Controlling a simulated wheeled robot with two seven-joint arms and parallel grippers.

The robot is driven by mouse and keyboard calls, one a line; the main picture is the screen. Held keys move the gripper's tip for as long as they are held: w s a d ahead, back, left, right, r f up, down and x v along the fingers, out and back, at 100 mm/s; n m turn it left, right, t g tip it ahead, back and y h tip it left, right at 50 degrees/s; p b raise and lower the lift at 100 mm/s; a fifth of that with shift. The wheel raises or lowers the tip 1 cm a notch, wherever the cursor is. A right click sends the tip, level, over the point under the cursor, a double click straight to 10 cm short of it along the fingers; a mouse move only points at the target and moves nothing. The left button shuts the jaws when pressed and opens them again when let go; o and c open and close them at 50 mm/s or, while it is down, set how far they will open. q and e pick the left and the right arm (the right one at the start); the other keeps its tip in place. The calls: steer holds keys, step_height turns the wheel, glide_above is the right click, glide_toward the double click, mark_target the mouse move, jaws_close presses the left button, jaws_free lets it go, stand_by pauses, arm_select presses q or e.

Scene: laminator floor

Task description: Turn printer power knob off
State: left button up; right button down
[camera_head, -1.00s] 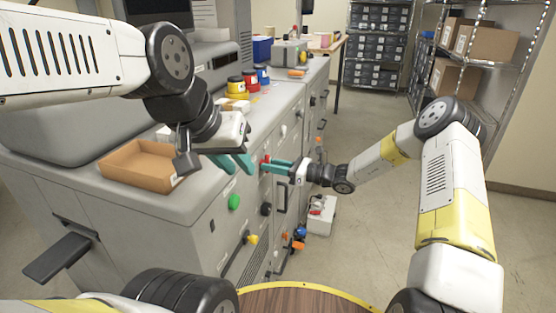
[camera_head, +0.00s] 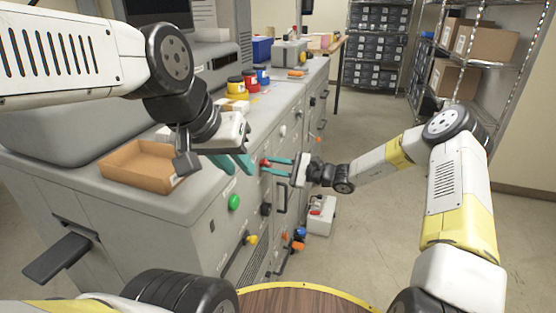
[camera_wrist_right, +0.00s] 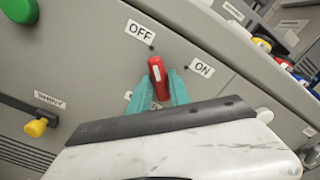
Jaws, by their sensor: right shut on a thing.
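The red power knob (camera_wrist_right: 157,74) sits on the grey printer's front panel, between the OFF label (camera_wrist_right: 140,32) and the ON label (camera_wrist_right: 202,67). In the right wrist view its long body stands nearly upright in the picture. The knob also shows small in the head view (camera_head: 264,162). My right gripper (camera_head: 276,167) has its teal fingers on either side of the knob, closed on it. The fingers also show in the right wrist view (camera_wrist_right: 160,80). My left gripper (camera_head: 233,163) is open and empty, above the printer's front edge near the cardboard tray.
A green button (camera_head: 234,202) and a yellow knob (camera_head: 251,239) are on the same panel. An open cardboard tray (camera_head: 112,176) and several coloured jars lie on the machine top. A grey box (camera_head: 321,216) stands on the floor. Floor to the right is clear up to the shelves.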

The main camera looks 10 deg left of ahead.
steer(key=shift+n, duration=0.4)
steer(key=c, duration=1.2)
jaws_free()
steer(key=s+d, duration=0.1)
steer(key=d, duration=0.6)
steer(key=shift+s+d, duration=0.25)
steer(key=shift+d, duration=0.15)
